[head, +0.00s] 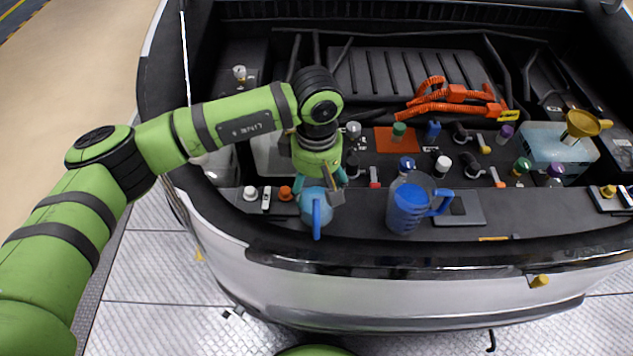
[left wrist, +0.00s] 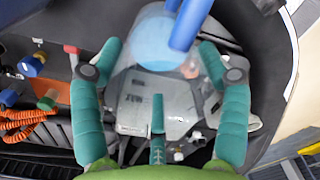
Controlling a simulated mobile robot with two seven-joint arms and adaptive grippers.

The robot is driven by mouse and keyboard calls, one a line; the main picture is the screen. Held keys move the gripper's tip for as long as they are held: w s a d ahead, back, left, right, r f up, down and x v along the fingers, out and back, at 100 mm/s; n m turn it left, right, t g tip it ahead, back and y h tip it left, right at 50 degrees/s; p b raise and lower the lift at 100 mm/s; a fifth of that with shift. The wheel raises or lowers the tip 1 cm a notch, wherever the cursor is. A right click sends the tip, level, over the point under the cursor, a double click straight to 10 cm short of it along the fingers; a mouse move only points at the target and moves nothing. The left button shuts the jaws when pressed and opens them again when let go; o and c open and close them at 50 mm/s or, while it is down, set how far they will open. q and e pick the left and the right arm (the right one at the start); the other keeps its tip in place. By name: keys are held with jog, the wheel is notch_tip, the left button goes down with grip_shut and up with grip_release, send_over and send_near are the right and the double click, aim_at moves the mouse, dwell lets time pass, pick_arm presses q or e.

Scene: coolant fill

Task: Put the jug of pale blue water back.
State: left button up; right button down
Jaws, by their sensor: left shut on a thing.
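The jug of pale blue water (head: 311,210) is at the front ledge of the open engine bay, its blue handle toward the front. My left gripper (head: 321,188) is shut on the jug from behind and above, and its teal fingers hide part of it. In the left wrist view the jug (left wrist: 152,45) is clear-walled with pale blue water, between the gripper's fingers (left wrist: 160,62). I cannot tell whether its base touches the ledge. A second jug (head: 408,205), with darker blue liquid and a blue handle, stands to the right. My right gripper is not in view.
Several coloured caps line the bay behind the jugs. A yellow funnel (head: 583,124) stands over a pale blue tank (head: 540,145) at right. Ledge between the jugs is clear.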

pick_arm(q)
jog(key=shift+f+b, duration=0.4)
jog(key=shift+b, duration=0.05)
jog(key=o, duration=1.6)
jog(key=shift+o, duration=0.2)
notch_tip(320, 180, up, 2)
jog(key=p, duration=0.2)
jog(key=shift+p, duration=0.35)
jog(key=shift+w+r+b, duration=0.1)
jog(key=shift+r+b, duration=0.3)
jog(key=shift+b, duration=0.6)
notch_tip(320, 180, up, 10)
jog(key=b, duration=0.3)
jog(key=shift+f, duration=0.15)
jog(key=shift+r, duration=0.45)
